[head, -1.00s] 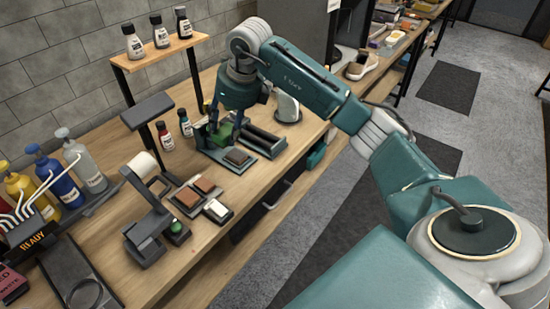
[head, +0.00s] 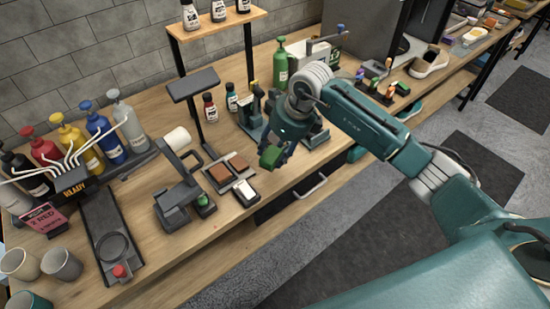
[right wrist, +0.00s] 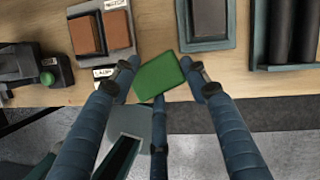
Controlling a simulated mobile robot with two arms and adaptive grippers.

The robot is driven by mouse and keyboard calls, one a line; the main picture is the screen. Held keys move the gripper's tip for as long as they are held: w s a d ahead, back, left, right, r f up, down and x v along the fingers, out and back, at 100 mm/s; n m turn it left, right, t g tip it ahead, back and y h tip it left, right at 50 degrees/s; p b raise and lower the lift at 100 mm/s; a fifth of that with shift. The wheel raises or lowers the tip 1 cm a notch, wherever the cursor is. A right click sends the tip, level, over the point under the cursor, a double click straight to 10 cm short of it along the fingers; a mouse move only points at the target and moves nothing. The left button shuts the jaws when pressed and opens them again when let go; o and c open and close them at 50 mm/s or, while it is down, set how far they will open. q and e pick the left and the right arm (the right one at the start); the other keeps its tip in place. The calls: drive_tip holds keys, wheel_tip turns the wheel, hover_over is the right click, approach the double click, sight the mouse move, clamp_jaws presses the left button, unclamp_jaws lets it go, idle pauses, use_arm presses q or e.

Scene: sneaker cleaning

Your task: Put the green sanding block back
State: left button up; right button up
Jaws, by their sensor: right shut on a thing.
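The green sanding block (head: 271,156) is held between the fingertips of my right gripper (head: 279,147), above the bench's front part. In the right wrist view the green block (right wrist: 160,77) shows tilted between the two fingers. The same brown block (right wrist: 86,34) shows in the right wrist view. A separate dark tray (right wrist: 208,43) lies right of the block there. My left gripper is not in view.
Behind are small bottles (head: 210,107) and a shelf post. A green bottle (head: 280,62) stands farther back. The bench's front edge drops to the floor below the gripper.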

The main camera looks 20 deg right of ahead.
sight(274, 162)
drive_tip(key=shift+a+f, duration=0.1)
drive_tip(key=shift+f, duration=0.45)
wheel_tip(274, 162, down, 4)
drive_tip(key=shift+r+p, duration=0.25)
drive_tip(key=shift+p, duration=0.25)
drive_tip(key=shift+f, duration=0.25)
drive_tip(key=o, duration=1.2)
drive_tip(key=shift+c, duration=0.2)
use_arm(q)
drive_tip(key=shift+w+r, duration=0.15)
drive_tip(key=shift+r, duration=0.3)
